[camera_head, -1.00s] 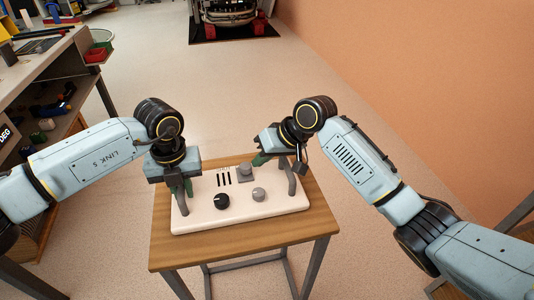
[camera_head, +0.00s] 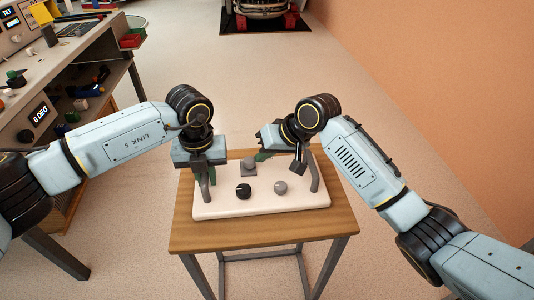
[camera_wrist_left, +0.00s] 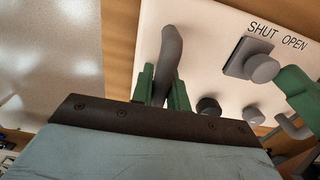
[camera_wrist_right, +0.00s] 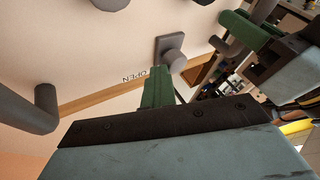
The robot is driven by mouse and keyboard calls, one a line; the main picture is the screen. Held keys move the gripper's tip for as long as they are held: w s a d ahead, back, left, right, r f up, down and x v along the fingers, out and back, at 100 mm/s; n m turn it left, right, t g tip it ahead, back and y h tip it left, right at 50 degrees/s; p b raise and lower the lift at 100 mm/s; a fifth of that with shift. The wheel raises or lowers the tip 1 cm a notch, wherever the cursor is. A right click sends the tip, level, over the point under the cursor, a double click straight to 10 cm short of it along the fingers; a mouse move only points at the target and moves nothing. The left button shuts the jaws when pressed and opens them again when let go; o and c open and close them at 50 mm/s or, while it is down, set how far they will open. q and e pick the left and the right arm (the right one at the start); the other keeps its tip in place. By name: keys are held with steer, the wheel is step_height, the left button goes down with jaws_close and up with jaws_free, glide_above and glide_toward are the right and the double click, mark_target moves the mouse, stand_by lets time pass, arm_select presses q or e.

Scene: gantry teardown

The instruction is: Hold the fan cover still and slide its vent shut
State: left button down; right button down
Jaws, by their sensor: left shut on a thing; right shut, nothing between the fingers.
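The fan cover (camera_head: 262,206) is a white panel lying flat on a small wooden table. My left gripper (camera_head: 204,180) is shut on its left handle; the handle stands between the green fingers in the left wrist view (camera_wrist_left: 164,82). The vent slide, a grey square plate with a round knob (camera_head: 249,168), sits beside the SHUT label in the left wrist view (camera_wrist_left: 250,60). No vent slots show. My right gripper (camera_head: 263,156) is shut and empty, close to the knob on the OPEN side; I cannot tell if it touches. The right wrist view shows its fingers (camera_wrist_right: 158,88) together.
A black dial (camera_head: 243,191) and a grey knob (camera_head: 280,187) stand on the cover's near half. The right handle (camera_head: 314,178) is free. A cluttered workbench (camera_head: 90,62) stands at the left. An orange wall (camera_head: 440,70) is at the right.

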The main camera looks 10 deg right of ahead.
steer(key=v, duration=1)
arm_select(q)
steer(key=c, duration=1.3)
jaws_free()
